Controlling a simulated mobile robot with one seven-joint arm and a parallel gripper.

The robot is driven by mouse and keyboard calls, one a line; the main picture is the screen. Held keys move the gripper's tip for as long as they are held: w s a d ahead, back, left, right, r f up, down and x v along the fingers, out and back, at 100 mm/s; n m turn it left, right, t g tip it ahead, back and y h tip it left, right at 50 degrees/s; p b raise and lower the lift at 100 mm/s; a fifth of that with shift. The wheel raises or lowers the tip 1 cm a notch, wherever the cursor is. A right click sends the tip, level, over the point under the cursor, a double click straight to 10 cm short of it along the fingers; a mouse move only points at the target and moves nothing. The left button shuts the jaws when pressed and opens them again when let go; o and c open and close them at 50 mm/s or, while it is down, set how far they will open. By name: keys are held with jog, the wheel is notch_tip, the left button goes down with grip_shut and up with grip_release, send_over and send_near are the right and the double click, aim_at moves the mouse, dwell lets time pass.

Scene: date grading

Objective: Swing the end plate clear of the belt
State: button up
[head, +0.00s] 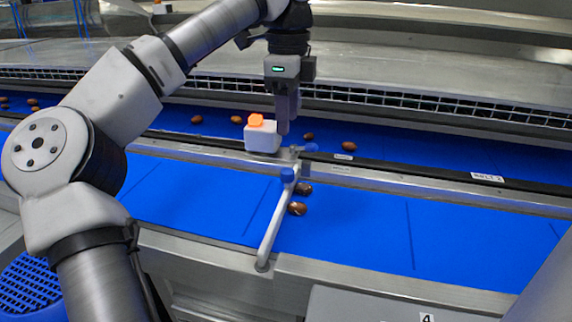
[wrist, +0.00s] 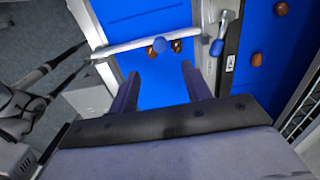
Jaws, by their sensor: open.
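Two brown dates (head: 297,209) lie against or very near the plate on the near belt (head: 355,235). A blue-ended lever (head: 308,147) sits on the rail at the plate's far end. My gripper (head: 284,130) is open and empty, pointing down above the rail, apart from the knob.
A white box with an orange top (head: 262,140) stands on the middle rail, just left of my gripper. The far belt (head: 390,154) carries several scattered dates. A metal rail (head: 420,190) divides the belts. The near belt is bare left of the plate.

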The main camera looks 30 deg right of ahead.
aim_at(287, 170)
notch_tip(287, 170, down, 12)
jog(key=shift+r, duration=0.2)
grip_shut()
dwell(0.4)
